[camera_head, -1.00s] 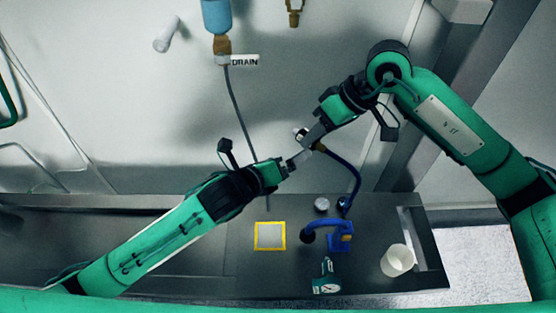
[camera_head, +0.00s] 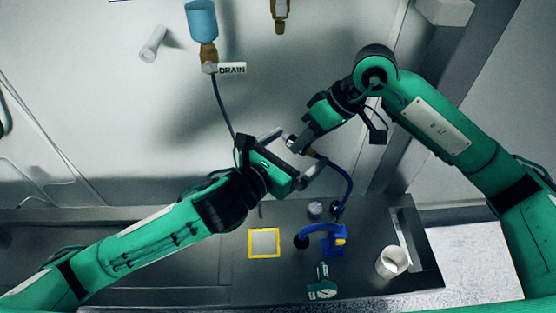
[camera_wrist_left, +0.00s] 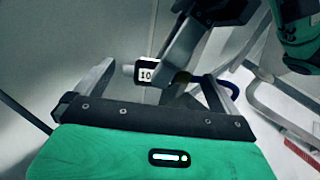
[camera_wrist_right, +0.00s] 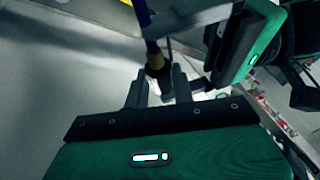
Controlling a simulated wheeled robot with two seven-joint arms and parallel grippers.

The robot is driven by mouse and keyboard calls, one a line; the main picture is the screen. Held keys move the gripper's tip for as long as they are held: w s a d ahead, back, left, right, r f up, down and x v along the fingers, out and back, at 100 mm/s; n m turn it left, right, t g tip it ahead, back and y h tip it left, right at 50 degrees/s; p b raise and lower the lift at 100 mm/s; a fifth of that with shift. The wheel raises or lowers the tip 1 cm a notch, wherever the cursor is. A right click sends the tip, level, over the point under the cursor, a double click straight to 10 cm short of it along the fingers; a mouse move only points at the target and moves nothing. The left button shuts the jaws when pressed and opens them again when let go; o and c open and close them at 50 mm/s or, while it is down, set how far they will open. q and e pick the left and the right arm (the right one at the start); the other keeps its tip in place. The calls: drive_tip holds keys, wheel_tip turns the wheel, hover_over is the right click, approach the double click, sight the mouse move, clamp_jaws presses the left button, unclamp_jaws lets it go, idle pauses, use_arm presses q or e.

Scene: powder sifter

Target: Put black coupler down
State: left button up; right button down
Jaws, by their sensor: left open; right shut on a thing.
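My right gripper (camera_head: 303,143) is shut on the end of the blue hose (camera_head: 347,184), high in front of the wall. In the right wrist view a dark fitting that looks like the black coupler (camera_wrist_right: 157,66) sits between its fingers, with a brass-coloured ring and the hose above it. A small black-edged piece with a white face reading 10 (camera_wrist_left: 147,73) shows beside the right gripper in the left wrist view. My left gripper (camera_head: 296,152) is open and empty, its fingers spread close around this spot. Whether it touches anything cannot be told.
A blue cup-shaped fitting (camera_head: 202,20) with a DRAIN tag (camera_head: 232,69) hangs on the wall.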

use_arm(q)
drive_tip(key=x, duration=0.4)
drive_tip(key=shift+w+d, duration=0.15)
drive_tip(key=c, duration=1)
drive_tip(key=shift+c, duration=0.4)
use_arm(e)
drive_tip(key=c, duration=1.2)
unclamp_jaws()
drive_tip(key=shift+o, duration=0.6)
use_arm(q)
drive_tip(key=shift+f, duration=0.1)
use_arm(e)
drive_tip(key=shift+s, duration=0.1)
